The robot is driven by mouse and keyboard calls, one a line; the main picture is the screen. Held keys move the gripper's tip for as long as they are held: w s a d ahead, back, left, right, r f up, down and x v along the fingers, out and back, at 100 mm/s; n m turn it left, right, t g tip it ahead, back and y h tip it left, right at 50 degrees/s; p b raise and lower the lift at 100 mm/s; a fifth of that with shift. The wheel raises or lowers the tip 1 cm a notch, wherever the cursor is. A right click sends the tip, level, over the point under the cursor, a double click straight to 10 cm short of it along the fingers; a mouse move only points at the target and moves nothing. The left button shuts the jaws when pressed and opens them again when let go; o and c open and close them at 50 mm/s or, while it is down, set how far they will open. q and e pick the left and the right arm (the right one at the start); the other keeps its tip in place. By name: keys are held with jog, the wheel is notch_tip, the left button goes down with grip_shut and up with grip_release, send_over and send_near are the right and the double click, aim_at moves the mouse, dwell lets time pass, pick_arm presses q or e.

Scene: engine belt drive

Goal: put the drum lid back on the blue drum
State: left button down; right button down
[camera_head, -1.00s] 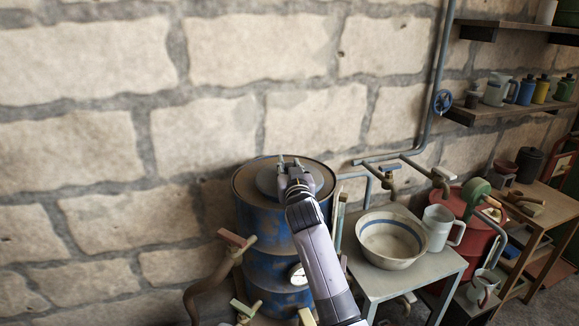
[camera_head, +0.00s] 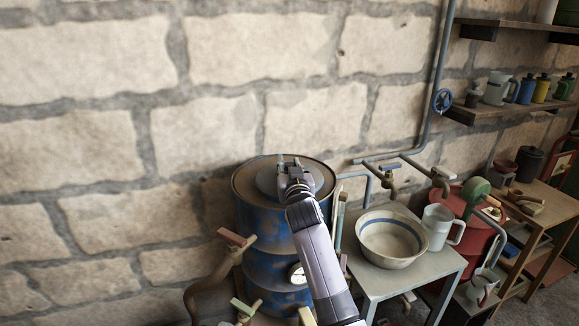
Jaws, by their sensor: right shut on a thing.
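The blue drum (camera_head: 262,228) stands against the stone wall, with a brownish rim around its top. The drum lid (camera_head: 265,179) is a grey disc at the middle of the drum's top, partly hidden by my gripper. My right gripper (camera_head: 288,160) is over the drum's top, shut on the drum lid. I cannot tell whether the lid is fully seated or slightly raised. My left gripper is not in view.
A small table (camera_head: 372,284) right of the drum holds a striped bowl (camera_head: 391,240) and a white jug (camera_head: 437,228). A red drum (camera_head: 475,240) stands further right. Pipes and taps (camera_head: 232,238) crowd the drum's front left.

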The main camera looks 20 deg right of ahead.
jog(key=shift+f, duration=0.15)
jog(key=c, duration=1.4)
grip_release()
jog(key=shift+o, duration=0.9)
jog(key=shift+f, duration=0.1)
